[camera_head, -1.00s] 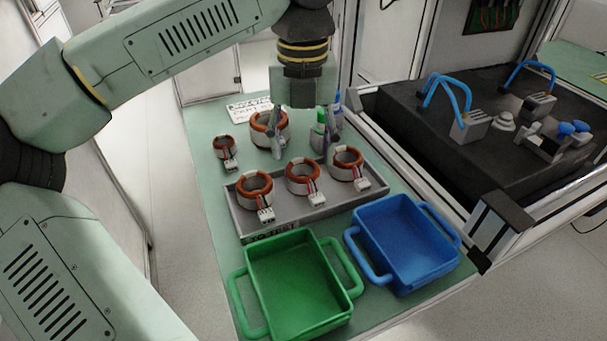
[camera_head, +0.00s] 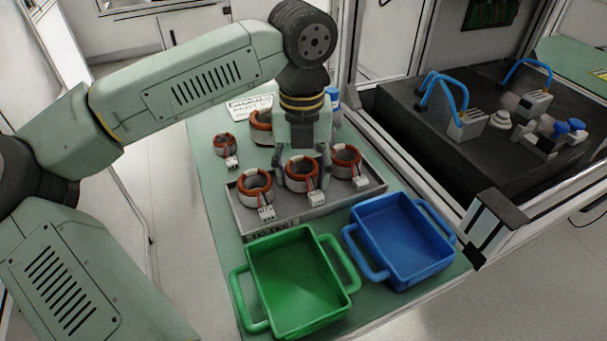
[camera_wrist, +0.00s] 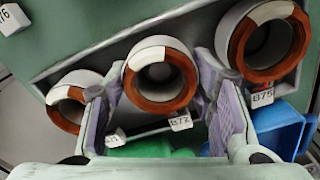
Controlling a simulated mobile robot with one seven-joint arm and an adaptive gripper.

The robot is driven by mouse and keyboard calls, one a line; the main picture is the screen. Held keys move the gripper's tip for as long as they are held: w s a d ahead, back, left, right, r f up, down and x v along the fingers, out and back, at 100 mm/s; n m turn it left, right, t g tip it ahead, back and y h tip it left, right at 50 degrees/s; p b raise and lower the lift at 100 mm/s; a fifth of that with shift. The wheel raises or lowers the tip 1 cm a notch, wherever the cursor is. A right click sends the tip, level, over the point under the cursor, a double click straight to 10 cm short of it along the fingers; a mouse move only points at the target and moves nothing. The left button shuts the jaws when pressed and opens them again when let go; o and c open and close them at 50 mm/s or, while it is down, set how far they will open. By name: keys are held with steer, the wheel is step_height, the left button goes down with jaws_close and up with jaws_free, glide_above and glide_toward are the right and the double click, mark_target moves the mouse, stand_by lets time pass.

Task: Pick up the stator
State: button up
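Three stators, white rings with copper-coloured windings and white connectors, stand in a row in a grey tray (camera_head: 232,205): left stator (camera_head: 255,187), middle stator (camera_head: 301,174) and right stator (camera_head: 346,161). My gripper (camera_head: 300,163) is at the middle stator from above and behind, with its fingers apart. In the wrist view, my gripper (camera_wrist: 165,110) has one finger on each side of the middle stator (camera_wrist: 160,75). I cannot tell whether either finger touches it. The left stator (camera_wrist: 75,100) and right stator (camera_wrist: 268,40) lie outside the fingers.
A small stator (camera_head: 224,145) and a larger one (camera_head: 260,125), partly hidden by my arm, stand behind the tray. A green bin (camera_head: 295,280) and a blue bin (camera_head: 402,240) stand in front. A black bench with blue-hosed fixtures (camera_head: 465,125) is at the right.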

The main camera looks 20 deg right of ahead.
steer(key=c, duration=0.8)
steer(key=shift+r, duration=0.15)
